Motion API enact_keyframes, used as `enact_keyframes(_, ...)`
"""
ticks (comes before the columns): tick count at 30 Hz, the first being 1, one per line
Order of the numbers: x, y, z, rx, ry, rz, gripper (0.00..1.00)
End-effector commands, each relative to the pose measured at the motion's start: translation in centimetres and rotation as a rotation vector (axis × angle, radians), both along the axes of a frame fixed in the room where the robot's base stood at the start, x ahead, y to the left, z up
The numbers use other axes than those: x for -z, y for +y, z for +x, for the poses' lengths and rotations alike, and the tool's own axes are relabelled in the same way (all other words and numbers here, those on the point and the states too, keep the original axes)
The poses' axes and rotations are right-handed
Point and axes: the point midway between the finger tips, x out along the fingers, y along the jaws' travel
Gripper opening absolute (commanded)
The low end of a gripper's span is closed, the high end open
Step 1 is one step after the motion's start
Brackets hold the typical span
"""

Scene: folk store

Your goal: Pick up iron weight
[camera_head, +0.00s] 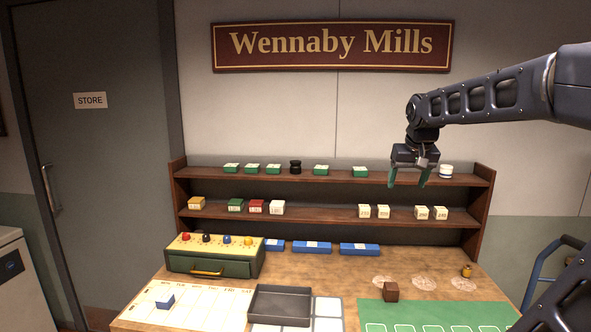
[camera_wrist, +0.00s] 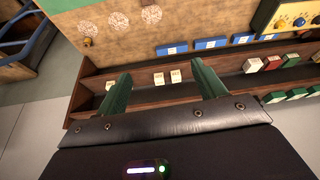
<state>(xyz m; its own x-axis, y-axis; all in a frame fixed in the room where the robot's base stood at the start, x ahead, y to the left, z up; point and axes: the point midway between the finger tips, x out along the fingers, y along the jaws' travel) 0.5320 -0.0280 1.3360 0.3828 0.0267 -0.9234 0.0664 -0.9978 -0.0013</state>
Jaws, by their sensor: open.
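A small black weight-shaped object (camera_head: 295,167), which looks like the iron weight, stands upright on the top shelf between green boxes. I do not make it out in the wrist view. My gripper (camera_head: 408,182) is open and empty, with its green fingers pointing down in front of the top shelf's right end. It is well to the right of the black weight. In the wrist view the gripper (camera_wrist: 161,72) has its two green fingers wide apart, with nothing held between them.
Green boxes (camera_head: 320,170) flank the weight. A white jar (camera_head: 446,171) stands right of my gripper. The lower shelf (camera_head: 320,212) holds several small boxes. The counter bears a drawer unit (camera_head: 215,257), a dark tray (camera_head: 281,305), a brown block (camera_head: 391,291) and a brass weight (camera_head: 466,270).

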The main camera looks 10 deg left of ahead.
Motion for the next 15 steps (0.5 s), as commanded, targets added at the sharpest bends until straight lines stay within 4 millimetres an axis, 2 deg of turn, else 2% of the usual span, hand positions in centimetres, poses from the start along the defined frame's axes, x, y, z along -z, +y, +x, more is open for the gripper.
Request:
enact_keyframes(1, -0.8, 0.9, 1.8, -0.009, 0.002, 0.0, 0.69)
enact_keyframes(6, -3.1, 4.0, 7.2, -0.03, 0.004, 0.0, 0.69)
enact_keyframes(15, -5.7, 10.8, 16.5, -0.065, 0.006, 0.0, 0.69)
